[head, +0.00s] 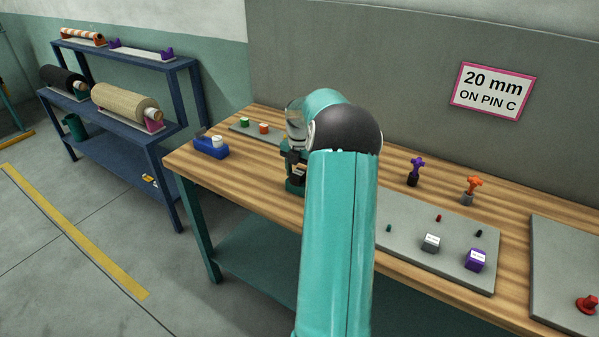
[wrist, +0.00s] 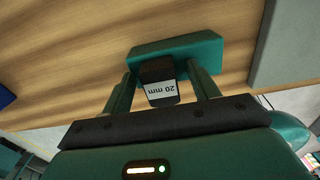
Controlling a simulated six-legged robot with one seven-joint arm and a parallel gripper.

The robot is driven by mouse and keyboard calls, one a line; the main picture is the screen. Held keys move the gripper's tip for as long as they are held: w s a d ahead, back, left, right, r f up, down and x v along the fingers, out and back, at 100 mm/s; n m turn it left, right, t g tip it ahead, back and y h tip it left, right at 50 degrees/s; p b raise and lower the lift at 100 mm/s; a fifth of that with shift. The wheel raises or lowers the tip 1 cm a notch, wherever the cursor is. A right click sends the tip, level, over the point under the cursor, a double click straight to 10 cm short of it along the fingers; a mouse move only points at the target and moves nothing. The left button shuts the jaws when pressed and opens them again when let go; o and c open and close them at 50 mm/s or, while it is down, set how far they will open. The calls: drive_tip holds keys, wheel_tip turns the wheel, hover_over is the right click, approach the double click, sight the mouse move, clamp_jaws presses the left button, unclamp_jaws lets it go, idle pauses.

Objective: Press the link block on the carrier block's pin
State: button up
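My gripper (head: 293,163) is low over the left part of the wooden bench. In the wrist view, its two teal fingers (wrist: 162,84) stand on either side of a dark block (wrist: 163,92) labelled "20 mm". Gaps show between this block and the fingers, so the gripper looks open. The dark block is at a teal block (wrist: 190,50) on the bench; whether it sits on it or in front of it is unclear. The teal base also shows in the head view (head: 294,187). No pin is visible there. My arm hides part of this spot in the head view.
A grey mat (head: 405,258) right of my arm holds a grey labelled block (head: 431,243), a purple block (head: 476,260) and small pins. Purple (head: 415,172) and orange (head: 472,188) knobbed pieces stand behind. A blue dispenser (head: 211,147) is left. The sign (head: 491,91) reads "20 mm ON PIN C".

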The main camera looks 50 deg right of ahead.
sight(299, 171)
wheel_tip(299, 171, up, 14)
idle(0.6)
drive_tip(key=shift+f, duration=0.1)
